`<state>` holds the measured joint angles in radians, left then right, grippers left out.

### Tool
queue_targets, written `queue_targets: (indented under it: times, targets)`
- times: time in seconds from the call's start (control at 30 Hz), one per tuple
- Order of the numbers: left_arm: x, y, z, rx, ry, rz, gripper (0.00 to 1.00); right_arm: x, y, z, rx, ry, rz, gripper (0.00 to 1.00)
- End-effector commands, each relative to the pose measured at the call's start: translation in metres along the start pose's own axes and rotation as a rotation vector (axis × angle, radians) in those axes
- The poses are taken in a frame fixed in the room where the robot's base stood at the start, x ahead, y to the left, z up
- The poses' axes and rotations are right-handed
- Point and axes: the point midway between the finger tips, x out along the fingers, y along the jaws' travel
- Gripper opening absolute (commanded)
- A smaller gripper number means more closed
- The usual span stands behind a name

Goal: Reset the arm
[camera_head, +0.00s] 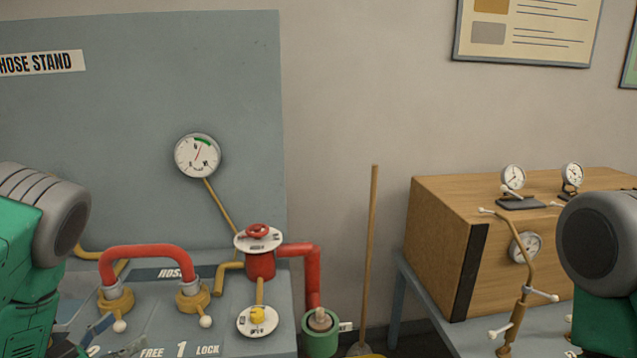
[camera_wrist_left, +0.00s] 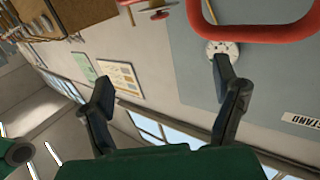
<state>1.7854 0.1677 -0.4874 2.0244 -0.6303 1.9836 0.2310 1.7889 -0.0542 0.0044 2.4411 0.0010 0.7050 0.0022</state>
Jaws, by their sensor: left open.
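My left gripper (camera_head: 98,342) shows only in part at the lower left corner of the head view, low by the front of the hose stand. In the left wrist view its two dark fingers (camera_wrist_left: 163,80) are spread wide with nothing between them. A red curved hose (camera_head: 147,252) joins two brass fittings on the stand; the gripper is in front of its left end, apart from it as far as I can tell. A red tube (camera_wrist_left: 262,34) also crosses the top right of the wrist view, beyond the fingers. My right arm enters at the right edge, its gripper out of frame.
The grey hose stand (camera_head: 240,80) carries a gauge (camera_head: 197,156), a red valve (camera_head: 258,240) and a yellow knob dial (camera_head: 257,319). A green-ended red pipe (camera_head: 320,335) and a pole (camera_head: 368,255) stand beside it. A wooden box (camera_head: 440,240) with gauges sits on the right table.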

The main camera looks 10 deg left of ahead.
Motion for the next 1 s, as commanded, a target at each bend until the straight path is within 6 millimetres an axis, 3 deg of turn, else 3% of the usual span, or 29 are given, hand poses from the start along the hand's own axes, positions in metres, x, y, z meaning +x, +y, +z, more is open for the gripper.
queue_targets:
  times: [0.37, 0.57, 0.67, 0.8, 0.9, 1.0]
  targets:
    - [-0.001, 0.033, 0.083, -0.029, -0.263, -0.123, 0.82, 0.025, 0.000, 0.001, 0.000, 0.002, 0.000, 0.40]
    - [-0.022, 0.060, 0.152, -0.070, -0.504, -0.200, 0.82, 0.044, 0.000, 0.002, 0.000, 0.000, 0.000, 0.40]
    - [-0.045, 0.085, 0.196, -0.102, -0.681, -0.235, 0.82, 0.058, -0.001, 0.003, 0.000, 0.000, 0.000, 0.40]
    - [-0.101, 0.139, 0.258, -0.156, -1.003, -0.264, 0.82, 0.081, -0.001, 0.004, 0.000, 0.001, 0.000, 0.40]
    - [-0.144, 0.175, 0.281, -0.186, -1.208, -0.264, 0.82, 0.092, -0.001, 0.005, -0.001, 0.000, 0.000, 0.40]
    - [-0.178, 0.203, 0.291, -0.206, -1.358, -0.256, 0.82, 0.099, -0.001, 0.005, -0.001, 0.001, 0.000, 0.40]
